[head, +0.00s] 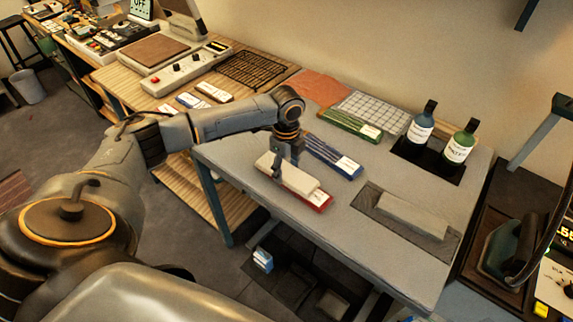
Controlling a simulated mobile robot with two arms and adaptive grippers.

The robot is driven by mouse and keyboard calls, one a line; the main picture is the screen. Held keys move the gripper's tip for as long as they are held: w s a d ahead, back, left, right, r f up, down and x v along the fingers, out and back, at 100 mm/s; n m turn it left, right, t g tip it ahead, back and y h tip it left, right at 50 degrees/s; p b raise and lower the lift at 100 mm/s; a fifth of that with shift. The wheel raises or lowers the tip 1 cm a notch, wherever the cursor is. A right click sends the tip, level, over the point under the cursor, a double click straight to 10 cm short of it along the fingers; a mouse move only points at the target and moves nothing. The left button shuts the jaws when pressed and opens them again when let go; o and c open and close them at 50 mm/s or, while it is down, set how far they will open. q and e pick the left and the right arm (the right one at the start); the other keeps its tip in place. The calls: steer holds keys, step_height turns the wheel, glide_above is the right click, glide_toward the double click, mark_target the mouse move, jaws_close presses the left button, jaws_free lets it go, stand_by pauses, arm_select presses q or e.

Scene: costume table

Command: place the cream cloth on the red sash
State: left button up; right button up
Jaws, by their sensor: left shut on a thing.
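The cream cloth (301,180) is a folded, flat oblong near the left front edge of the grey table. My left gripper (279,174) reaches down from above and is shut on it, near its left part. The red sash (318,204) lies directly under the cloth, and only its front edge and right end with a pale label show. The cloth covers most of the sash. I cannot tell whether the cloth rests on it or hangs just above. My right gripper is not in view.
A blue folded sash (330,158) lies just behind, and a green one (348,127) farther back. Two bottles (459,145) stand in a black tray at the back right. A grey block (412,214) lies on a dark mat (371,204). The table's front middle is clear.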

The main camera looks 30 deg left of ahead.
mark_target(286, 172)
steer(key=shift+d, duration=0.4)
arm_select(q)
steer(key=o, duration=1.1)
steer(key=shift+f, duration=0.15)
step_height(286, 172, up, 12)
steer(key=b, duration=0.2)
steer(key=shift+r+b, duration=0.2)
steer(key=shift+b, duration=0.1)
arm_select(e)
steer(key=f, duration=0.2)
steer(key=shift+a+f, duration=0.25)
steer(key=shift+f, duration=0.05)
arm_select(q)
steer(key=shift+f, duration=0.1)
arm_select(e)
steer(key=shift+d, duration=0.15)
